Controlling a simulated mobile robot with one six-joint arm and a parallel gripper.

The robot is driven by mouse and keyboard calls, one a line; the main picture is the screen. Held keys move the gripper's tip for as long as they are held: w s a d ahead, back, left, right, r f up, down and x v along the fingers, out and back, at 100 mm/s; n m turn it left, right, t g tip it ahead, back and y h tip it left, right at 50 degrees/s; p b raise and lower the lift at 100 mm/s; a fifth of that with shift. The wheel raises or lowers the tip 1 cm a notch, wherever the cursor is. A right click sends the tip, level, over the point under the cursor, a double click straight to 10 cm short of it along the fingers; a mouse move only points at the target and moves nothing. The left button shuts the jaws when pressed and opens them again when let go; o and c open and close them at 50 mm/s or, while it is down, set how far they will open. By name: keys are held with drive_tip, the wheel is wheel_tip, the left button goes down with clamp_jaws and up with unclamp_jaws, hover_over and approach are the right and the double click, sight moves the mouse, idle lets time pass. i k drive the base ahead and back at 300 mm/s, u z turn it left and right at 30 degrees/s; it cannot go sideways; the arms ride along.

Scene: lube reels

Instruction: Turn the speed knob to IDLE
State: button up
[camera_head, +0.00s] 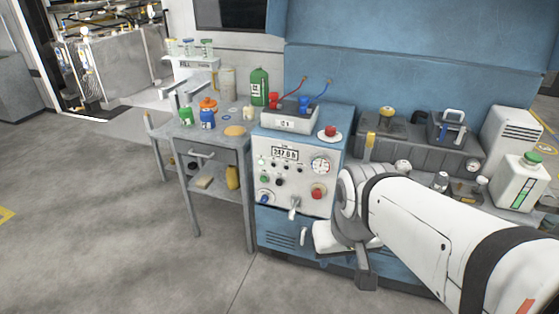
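A control panel (301,178) with a white face stands on the front of a blue cabinet. Its lower row holds a blue-tipped knob (264,197), a grey lever-like handle (294,207) and a red knob or button (317,193). I cannot tell which one is the speed knob, and no IDLE label is legible. My white arm comes in from the right and its front joint is just right of the panel. My gripper seems to be folded below that joint, in front of the cabinet's lower right. Its fingers cannot be made out, and nothing held is visible.
A digital display (285,153) and a round gauge (320,164) sit higher on the panel. A red button (330,132) is on the cabinet top. A grey table (212,150) with bottles stands left; a cluttered bench lies right. The floor in front is clear.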

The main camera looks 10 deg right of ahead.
sight(264, 198)
drive_tip(key=z, duration=0.1)
drive_tip(key=i, duration=1)
drive_tip(key=z, duration=0.05)
